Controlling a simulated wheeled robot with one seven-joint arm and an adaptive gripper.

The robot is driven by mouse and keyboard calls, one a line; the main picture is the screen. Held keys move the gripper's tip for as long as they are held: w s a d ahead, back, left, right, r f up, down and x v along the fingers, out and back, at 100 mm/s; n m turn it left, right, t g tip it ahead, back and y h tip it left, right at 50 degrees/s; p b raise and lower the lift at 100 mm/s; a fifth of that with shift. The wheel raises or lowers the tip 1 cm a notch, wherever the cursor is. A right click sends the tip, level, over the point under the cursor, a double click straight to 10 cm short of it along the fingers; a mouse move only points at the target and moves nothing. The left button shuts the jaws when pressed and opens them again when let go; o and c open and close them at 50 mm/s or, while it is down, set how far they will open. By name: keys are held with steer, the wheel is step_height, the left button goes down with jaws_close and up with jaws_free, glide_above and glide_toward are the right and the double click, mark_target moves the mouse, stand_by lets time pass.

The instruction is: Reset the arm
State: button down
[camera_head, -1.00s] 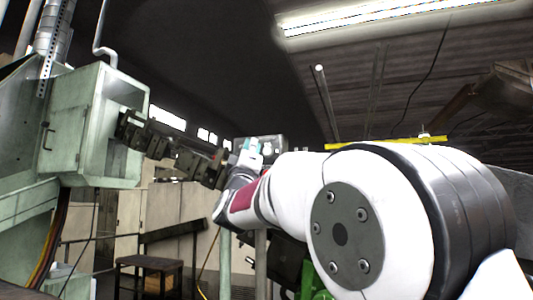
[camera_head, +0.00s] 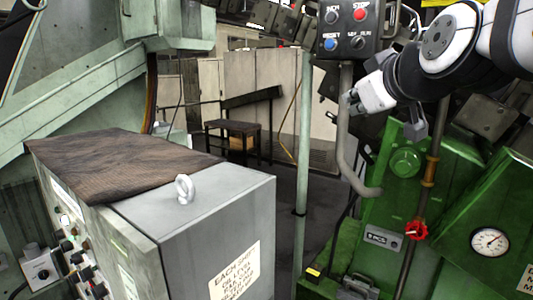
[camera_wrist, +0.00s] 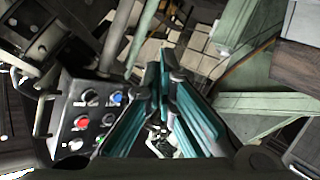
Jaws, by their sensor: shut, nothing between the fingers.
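My arm (camera_head: 455,40) reaches in from the upper right in the head view, a white arm with grey and black joints. My gripper (camera_wrist: 160,70) shows in the wrist view with teal-lined fingers. The fingers are closed together at the tips with nothing held between them. In the head view I cannot make out the fingers. The control box (camera_head: 350,32) with red, blue and black buttons stands near the arm. It also shows to the left of the fingers in the wrist view (camera_wrist: 88,118), apart from them.
A grey cabinet (camera_head: 215,215) with a lifting eye and a brown mat (camera_head: 120,160) fills the lower left. Green machinery (camera_head: 440,270) with a gauge (camera_head: 489,241) and red valve wheel (camera_head: 416,230) stands lower right. A dark stool (camera_head: 232,130) is behind, with open floor nearby.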

steer(key=s+d+f+m+g+h+b, duration=0.1)
steer(key=s+f+m+g, duration=0.5)
steer(key=s+f, duration=1.6)
steer(key=s+d+g, duration=0.1)
steer(key=g, duration=0.1)
steer(key=shift+s+d+g+h, duration=0.2)
steer(key=shift+s+g+h, duration=0.1)
steer(key=shift+g, duration=0.1)
